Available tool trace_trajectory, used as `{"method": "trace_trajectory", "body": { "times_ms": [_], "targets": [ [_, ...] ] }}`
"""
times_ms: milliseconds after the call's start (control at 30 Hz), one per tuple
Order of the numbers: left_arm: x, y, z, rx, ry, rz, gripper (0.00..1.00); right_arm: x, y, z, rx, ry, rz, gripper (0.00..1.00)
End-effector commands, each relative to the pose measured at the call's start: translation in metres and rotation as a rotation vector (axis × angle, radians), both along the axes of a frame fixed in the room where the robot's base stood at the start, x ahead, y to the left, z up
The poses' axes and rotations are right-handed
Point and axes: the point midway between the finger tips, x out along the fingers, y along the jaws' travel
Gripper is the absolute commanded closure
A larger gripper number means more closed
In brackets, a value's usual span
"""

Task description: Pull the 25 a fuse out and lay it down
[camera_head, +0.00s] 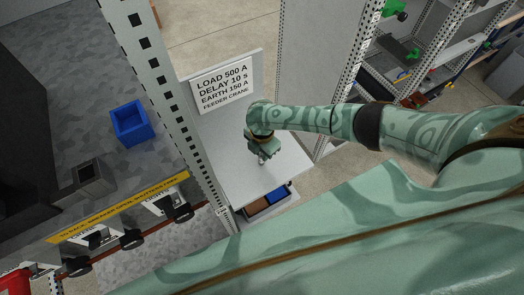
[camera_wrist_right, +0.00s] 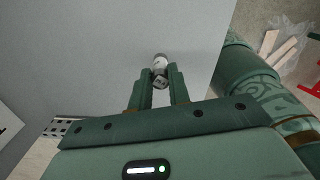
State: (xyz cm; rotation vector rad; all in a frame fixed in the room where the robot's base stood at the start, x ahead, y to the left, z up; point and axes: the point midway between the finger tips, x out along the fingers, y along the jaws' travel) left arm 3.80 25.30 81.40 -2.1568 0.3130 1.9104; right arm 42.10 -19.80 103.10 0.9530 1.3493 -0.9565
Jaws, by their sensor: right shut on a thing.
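My right gripper (camera_head: 262,156) reaches in from the right in the head view and points down over a pale grey shelf top (camera_head: 236,172). In the right wrist view my right gripper (camera_wrist_right: 160,86) is shut on a small whitish cylindrical thing with grey metal ends, which looks like the fuse (camera_wrist_right: 159,62). Its rating cannot be read. The fuse sticks out past the fingertips, over the plain grey surface. Whether it touches that surface, I cannot tell. My left gripper is in neither view.
A sign (camera_head: 222,82) stands behind the shelf top. An open drawer (camera_head: 268,201) with brown and blue bins is below its front edge. Left are a perforated post (camera_head: 150,70), a blue box (camera_head: 131,123) and black handles (camera_head: 131,238). An open rack (camera_head: 400,60) is at right.

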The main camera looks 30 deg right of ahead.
Motion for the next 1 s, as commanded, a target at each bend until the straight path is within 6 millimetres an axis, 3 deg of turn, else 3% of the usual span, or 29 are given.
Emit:
{"method": "trace_trajectory", "body": {
  "times_ms": [533, 567, 633, 1000],
  "targets": [
    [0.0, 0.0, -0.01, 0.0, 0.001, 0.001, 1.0, 0.0, 0.0, -0.012, 0.001, 0.0, 0.0, 1.0],
    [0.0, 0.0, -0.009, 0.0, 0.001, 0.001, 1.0, 0.0, 0.0, -0.011, 0.0, 0.0, 0.0, 0.73],
    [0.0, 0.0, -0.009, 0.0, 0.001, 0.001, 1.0, 0.0, 0.0, -0.011, 0.0, 0.0, 0.0, 0.56],
    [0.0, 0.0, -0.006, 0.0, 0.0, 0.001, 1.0, 0.0, 0.0, -0.003, 0.001, -0.001, 0.0, 0.56]
  ]
}}
